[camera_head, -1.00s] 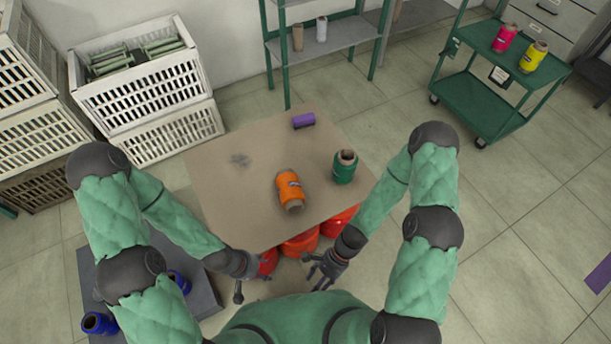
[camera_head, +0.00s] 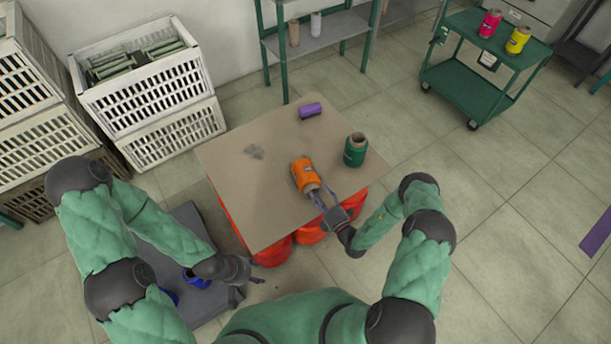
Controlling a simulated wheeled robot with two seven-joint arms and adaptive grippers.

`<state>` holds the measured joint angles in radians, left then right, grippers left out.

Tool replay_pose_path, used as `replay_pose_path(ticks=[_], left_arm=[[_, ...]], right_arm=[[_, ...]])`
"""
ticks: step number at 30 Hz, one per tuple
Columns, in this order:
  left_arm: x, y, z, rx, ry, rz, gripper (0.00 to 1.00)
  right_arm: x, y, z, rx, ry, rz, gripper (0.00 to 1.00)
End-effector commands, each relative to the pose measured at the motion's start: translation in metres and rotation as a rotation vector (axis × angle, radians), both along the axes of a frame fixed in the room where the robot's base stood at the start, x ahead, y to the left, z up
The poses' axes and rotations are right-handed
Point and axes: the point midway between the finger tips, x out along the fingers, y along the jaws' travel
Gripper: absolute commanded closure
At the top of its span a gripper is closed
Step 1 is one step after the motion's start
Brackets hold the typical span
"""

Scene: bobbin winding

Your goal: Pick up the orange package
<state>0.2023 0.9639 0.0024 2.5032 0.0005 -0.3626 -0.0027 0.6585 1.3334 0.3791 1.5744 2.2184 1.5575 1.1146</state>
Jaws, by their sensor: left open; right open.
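The orange package (camera_head: 304,173) is a bobbin of orange thread lying on its side on the brown tabletop (camera_head: 235,200). Its bare core end points toward me. My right gripper (camera_head: 322,195) is open at that near end, with its fingers close around or beside the core; I cannot tell whether they touch it. My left gripper (camera_head: 254,275) is open and empty, left of the table's near edge and low in the picture.
A green bobbin (camera_head: 355,150) stands upright right of the orange one. A purple bobbin (camera_head: 310,110) lies at the table's far edge. Red drums (camera_head: 272,252) support the tabletop. Blue bobbins (camera_head: 196,278) are at lower left.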

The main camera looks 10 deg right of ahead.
Motion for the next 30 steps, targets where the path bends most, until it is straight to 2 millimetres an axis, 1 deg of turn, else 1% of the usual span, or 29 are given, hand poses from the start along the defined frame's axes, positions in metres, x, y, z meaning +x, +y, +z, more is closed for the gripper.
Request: replay_pose_path(ticks=[2,9,17,24,27,30], left_arm=[[0.000,0.000,-0.002,0.000,0.000,0.000,0.47],[0.000,0.000,-0.011,0.000,0.000,0.000,0.47],[0.000,0.000,-0.016,0.000,0.000,0.000,0.47],[0.000,0.000,-0.032,0.000,0.000,0.000,0.47],[0.000,0.000,-0.034,0.000,0.000,0.000,0.47],[0.000,0.000,-0.035,0.000,0.000,0.000,0.47]], right_arm=[[0.008,-0.001,-0.001,0.004,-0.004,-0.013,0.43],[0.042,0.009,-0.002,0.004,-0.004,-0.013,0.43],[0.059,0.012,-0.002,0.003,-0.004,-0.013,0.43],[0.090,0.018,-0.009,0.003,-0.003,-0.011,0.43],[0.100,0.021,-0.008,0.003,-0.003,-0.011,0.43],[0.104,0.022,-0.007,0.004,-0.002,-0.013,0.43]])
